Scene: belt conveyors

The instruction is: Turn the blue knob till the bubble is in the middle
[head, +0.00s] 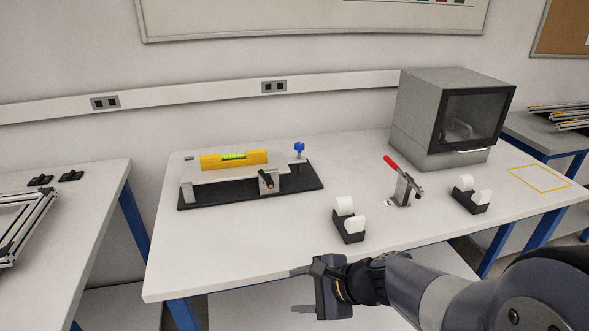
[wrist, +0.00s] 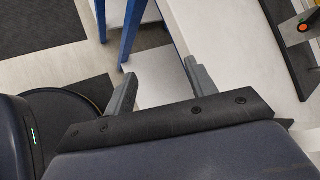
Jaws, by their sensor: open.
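The blue knob (head: 299,147) stands on a short post at the right end of a levelling fixture, on a black base plate (head: 235,197). A yellow spirit level (head: 234,160) with a green vial (head: 233,156) lies on the fixture's grey bar. The bubble is too small to place. A clamp with an orange-red tip (head: 269,182) is at the fixture's front; an orange-red knob also shows in the wrist view (wrist: 303,27). My gripper (head: 297,289) is open and empty, in front of the table's front edge, well apart from the knob. Its two fingers show in the wrist view (wrist: 158,82).
Two tape dispensers (head: 349,230) (head: 470,200) and a red-handled toggle clamp (head: 402,185) stand on the table's right half. A grey cabinet (head: 410,140) with a dark window stands behind. The table's front left (head: 220,245) is clear.

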